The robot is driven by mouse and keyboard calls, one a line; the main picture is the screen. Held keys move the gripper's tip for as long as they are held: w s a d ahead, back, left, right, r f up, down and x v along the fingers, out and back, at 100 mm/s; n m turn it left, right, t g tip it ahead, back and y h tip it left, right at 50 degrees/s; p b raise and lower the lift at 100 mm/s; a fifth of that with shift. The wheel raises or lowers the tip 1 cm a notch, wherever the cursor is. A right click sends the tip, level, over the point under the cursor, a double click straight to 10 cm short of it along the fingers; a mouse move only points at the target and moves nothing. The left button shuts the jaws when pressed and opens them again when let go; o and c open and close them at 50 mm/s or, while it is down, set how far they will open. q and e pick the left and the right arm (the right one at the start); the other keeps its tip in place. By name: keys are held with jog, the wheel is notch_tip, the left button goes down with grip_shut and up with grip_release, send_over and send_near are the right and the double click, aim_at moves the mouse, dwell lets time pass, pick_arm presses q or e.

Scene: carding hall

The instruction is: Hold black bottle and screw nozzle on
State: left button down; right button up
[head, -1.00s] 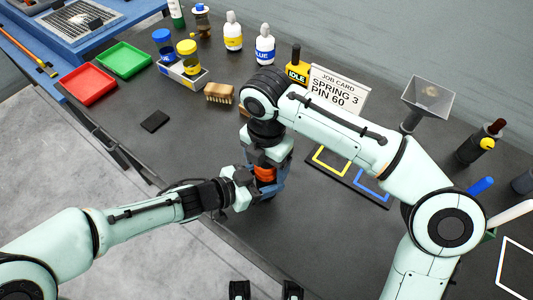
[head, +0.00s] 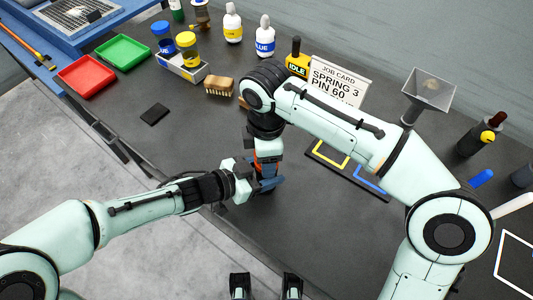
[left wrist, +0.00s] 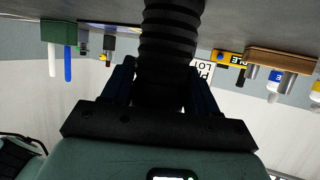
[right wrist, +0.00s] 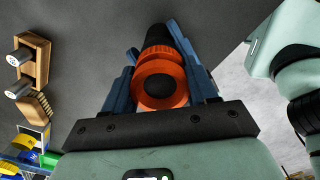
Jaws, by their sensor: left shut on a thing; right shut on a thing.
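The black ribbed bottle (left wrist: 170,45) stands between the fingers of my left gripper (head: 266,185), which is shut on it. In the head view only a sliver of orange (head: 260,166) shows between the grippers. I cannot tell how far the threads are engaged.
A wooden brush (head: 219,86) and black pad (head: 154,114) are left. A funnel (head: 428,90) and dark bottle (head: 478,138) stand right. The front table is clear.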

jog(key=shift+m, duration=1.1)
jog(key=o, duration=1.2)
jog(key=shift+c, duration=0.2)
jog(key=shift+r, duration=2.25)
jog(key=shift+c, duration=0.5)
jog(key=n, duration=0.2)
jog(key=r+n, duration=0.1)
jog(key=n, duration=0.1)
jog(key=r+n, duration=0.1)
jog(key=n, duration=0.1)
jog(key=shift+a, duration=0.1)
jog(key=n, duration=0.1)
jog(key=r+n, duration=0.1)
jog(key=n, duration=0.3)
jog(key=shift+r, duration=0.25)
